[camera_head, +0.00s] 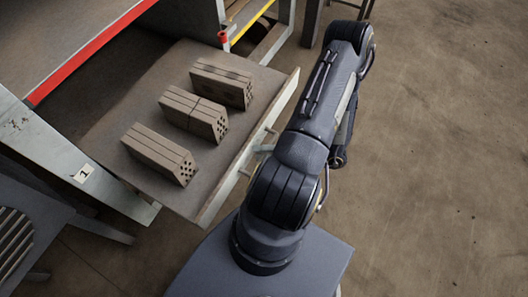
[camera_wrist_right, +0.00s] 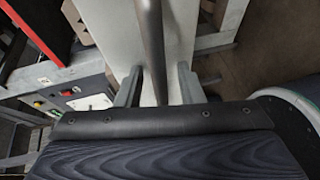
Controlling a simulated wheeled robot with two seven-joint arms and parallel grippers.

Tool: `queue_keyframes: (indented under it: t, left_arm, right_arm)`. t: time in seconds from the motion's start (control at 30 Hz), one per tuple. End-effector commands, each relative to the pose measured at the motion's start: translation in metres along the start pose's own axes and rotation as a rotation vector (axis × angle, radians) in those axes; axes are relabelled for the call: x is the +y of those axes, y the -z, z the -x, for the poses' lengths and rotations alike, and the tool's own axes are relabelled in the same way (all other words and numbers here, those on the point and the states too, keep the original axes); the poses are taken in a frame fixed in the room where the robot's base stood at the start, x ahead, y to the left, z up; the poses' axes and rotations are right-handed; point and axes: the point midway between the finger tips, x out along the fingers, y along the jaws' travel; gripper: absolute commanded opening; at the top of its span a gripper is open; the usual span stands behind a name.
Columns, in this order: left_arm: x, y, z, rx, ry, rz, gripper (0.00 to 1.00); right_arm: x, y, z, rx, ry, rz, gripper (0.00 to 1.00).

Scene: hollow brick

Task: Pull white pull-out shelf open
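The pull-out shelf (camera_head: 150,85) stands out from the rack in the head view, with a grey-brown top and a white front panel (camera_head: 222,187). A bar handle (camera_head: 246,168) is on the panel's outer face. In the right wrist view the handle bar (camera_wrist_right: 151,40) runs down between the fingers of my right gripper (camera_wrist_right: 158,78), in front of the white panel (camera_wrist_right: 110,28). The fingers are apart, with a gap visible on each side of the bar. In the head view my right arm mostly hides this gripper (camera_head: 264,148). My left gripper is not in view.
Three stacks of hollow bricks (camera_head: 222,82) (camera_head: 194,114) (camera_head: 158,152) lie on the shelf. A red-edged rack level (camera_head: 90,52) is at upper left, with a white slanted post (camera_head: 70,155) below it. Open concrete floor (camera_head: 440,150) lies to the right.

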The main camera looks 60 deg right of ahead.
Motion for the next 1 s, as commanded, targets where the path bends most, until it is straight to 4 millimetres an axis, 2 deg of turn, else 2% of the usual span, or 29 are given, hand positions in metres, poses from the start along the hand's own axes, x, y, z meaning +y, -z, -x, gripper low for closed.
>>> queue_keyframes:
  t: [0.17, 0.4, 0.6, 1.0]
  left_arm:
    - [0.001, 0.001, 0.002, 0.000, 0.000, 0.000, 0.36]
    - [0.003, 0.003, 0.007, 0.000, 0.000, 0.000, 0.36]
    - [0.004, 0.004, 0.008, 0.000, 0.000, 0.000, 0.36]
    - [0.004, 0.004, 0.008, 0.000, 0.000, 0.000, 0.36]
  right_arm:
    - [0.000, -0.001, 0.008, -0.003, 0.001, 0.002, 0.34]
    - [0.000, -0.001, 0.049, -0.003, 0.003, 0.001, 0.34]
    - [0.000, 0.000, 0.073, -0.002, 0.001, 0.001, 0.34]
    - [0.000, 0.000, 0.078, 0.000, 0.000, 0.000, 0.34]
